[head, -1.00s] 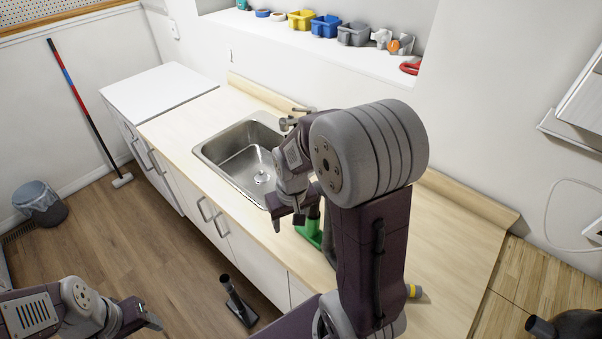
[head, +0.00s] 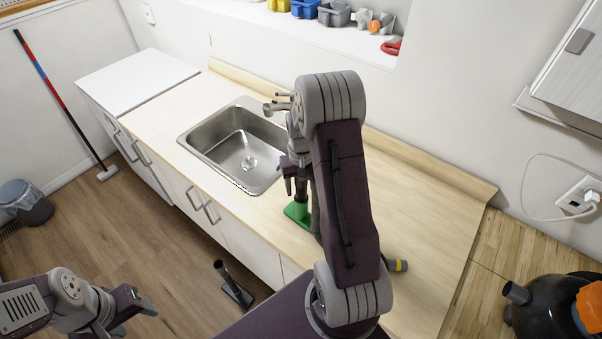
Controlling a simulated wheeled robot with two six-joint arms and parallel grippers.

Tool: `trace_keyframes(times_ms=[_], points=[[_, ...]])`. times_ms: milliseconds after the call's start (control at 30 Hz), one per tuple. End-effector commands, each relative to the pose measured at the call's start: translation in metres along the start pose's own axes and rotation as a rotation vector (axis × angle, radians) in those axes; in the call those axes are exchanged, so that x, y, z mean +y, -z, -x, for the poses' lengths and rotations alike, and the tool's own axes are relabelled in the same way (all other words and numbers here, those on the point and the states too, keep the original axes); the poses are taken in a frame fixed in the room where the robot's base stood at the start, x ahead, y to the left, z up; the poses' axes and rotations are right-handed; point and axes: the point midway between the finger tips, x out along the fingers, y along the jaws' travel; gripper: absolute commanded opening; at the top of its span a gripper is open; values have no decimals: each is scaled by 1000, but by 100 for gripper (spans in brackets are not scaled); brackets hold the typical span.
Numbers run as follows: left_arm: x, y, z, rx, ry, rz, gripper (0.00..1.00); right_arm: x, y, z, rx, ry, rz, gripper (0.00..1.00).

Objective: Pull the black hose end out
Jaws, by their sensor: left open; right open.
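A green piece (head: 298,212) lies on the wooden counter right of the sink. A dark upright tube (head: 315,212) beside it is mostly hidden by my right arm; I cannot tell whether it is the black hose end. My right gripper (head: 295,190) is open just above the green piece, with its fingers pointing down; contact cannot be made out. A dark grey hose piece with a yellow ring (head: 398,266) sticks out from behind my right arm on the counter. My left gripper (head: 138,307) is open and empty at the lower left, over the floor.
The steel sink (head: 225,145) is left of my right gripper. A black nozzle (head: 236,290) stands on the floor. A black vacuum body with an orange part (head: 550,310) is at the lower right. The shelf (head: 310,30) holds several caddies. The counter's right part is clear.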

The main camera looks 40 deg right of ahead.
Motion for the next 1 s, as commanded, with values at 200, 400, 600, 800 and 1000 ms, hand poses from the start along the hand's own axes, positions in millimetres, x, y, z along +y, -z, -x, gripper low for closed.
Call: trace_keyframes(times_ms=[200,400,600,800,1000], points=[[0,1,8,0,0,0,57,0,0,-24,0,0,0,58],[0,1,7,0,0,0,57,0,0,-27,2,0,1,58],[0,1,7,0,0,0,57,0,0,-27,2,0,1,24],[0,1,8,0,0,0,57,0,0,-26,2,0,1,0],[0,2,16,0,0,0,57,0,0,-16,2,0,1,0]])
